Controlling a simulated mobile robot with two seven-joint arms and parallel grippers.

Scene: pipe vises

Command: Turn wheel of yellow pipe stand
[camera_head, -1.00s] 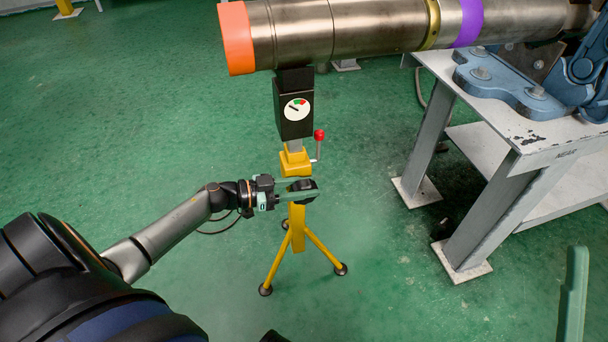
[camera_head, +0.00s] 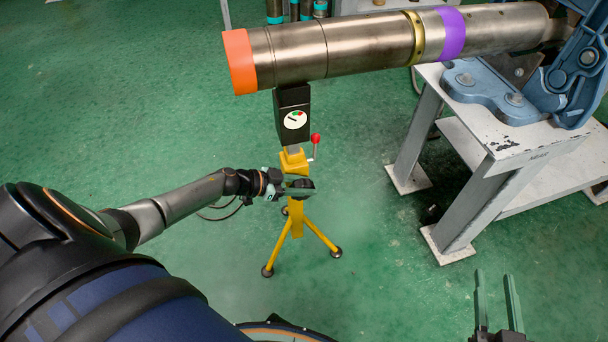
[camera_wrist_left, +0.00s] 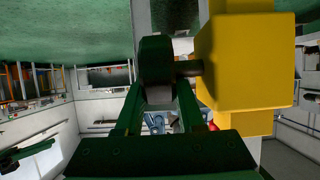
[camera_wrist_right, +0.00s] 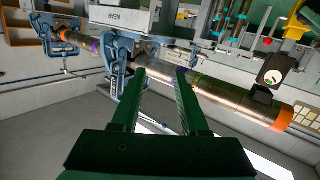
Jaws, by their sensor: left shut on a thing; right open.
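The yellow pipe stand (camera_head: 297,222) stands on its tripod legs on the green floor, under the free end of the pipe. It carries a black gauge box (camera_head: 292,112) and a small red-knobbed lever (camera_head: 315,139). Its dark wheel (camera_head: 300,184) is on the stand's upper part, below the yellow collar. My left gripper (camera_head: 290,189) is shut on this wheel. In the left wrist view the fingers hold the dark wheel (camera_wrist_left: 157,65) beside the yellow block (camera_wrist_left: 245,60). My right gripper (camera_head: 497,296) is open and empty at the lower right, away from the stand.
A long metal pipe (camera_head: 370,45) with an orange end and a purple band runs over the stand. A grey table (camera_head: 520,140) with a blue vise (camera_head: 500,98) stands at the right. The floor around the stand is clear.

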